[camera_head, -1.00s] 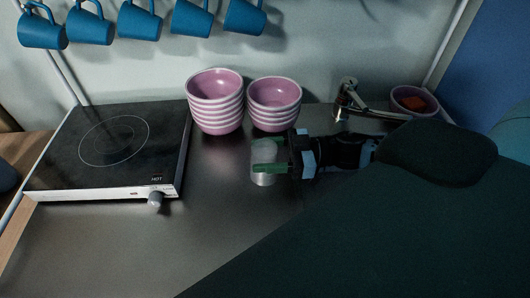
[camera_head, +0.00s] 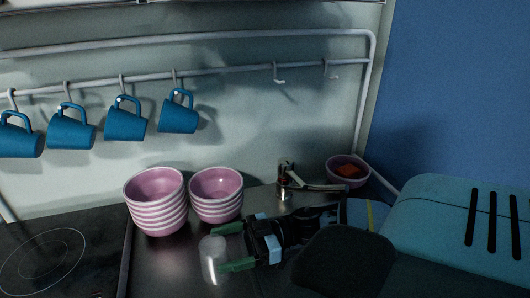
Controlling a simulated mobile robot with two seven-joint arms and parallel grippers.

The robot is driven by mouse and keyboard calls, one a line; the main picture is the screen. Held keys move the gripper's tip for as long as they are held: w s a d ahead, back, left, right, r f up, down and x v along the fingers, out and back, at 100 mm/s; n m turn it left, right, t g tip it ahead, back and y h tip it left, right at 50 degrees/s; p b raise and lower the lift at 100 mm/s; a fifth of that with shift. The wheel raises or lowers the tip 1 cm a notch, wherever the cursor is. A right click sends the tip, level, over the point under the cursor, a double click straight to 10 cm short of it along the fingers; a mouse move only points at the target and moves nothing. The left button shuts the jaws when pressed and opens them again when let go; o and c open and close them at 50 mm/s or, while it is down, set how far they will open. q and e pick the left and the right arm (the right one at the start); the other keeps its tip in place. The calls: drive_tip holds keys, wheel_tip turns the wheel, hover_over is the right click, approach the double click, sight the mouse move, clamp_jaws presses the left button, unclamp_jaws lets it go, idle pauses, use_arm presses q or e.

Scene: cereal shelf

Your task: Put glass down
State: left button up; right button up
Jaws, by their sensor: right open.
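A clear glass (camera_head: 212,262) stands upright on the metal counter in the lower middle of the head view, in front of the stacked bowls. My right gripper (camera_head: 226,248) comes in from the right with its green fingers open. The fingertips reach the right side of the glass, one behind and one in front of it. I cannot tell whether they touch it. My left gripper is not in view.
Two stacks of pink bowls (camera_head: 157,200) (camera_head: 217,194) stand close behind the glass. A cooktop (camera_head: 50,262) lies left. A tap (camera_head: 287,180) and a small pink bowl (camera_head: 341,166) stand right. Blue mugs (camera_head: 125,121) hang above from a rail.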

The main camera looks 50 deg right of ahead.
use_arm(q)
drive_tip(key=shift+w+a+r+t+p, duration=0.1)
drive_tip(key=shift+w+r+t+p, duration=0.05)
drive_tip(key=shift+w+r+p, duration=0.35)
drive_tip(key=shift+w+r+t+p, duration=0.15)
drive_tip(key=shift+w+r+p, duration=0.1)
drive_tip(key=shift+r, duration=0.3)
use_arm(e)
drive_tip(key=v, duration=0.9)
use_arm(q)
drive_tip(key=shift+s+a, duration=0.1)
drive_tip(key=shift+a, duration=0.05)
use_arm(e)
drive_tip(key=shift+o, duration=0.4)
drive_tip(key=shift+s, duration=0.1)
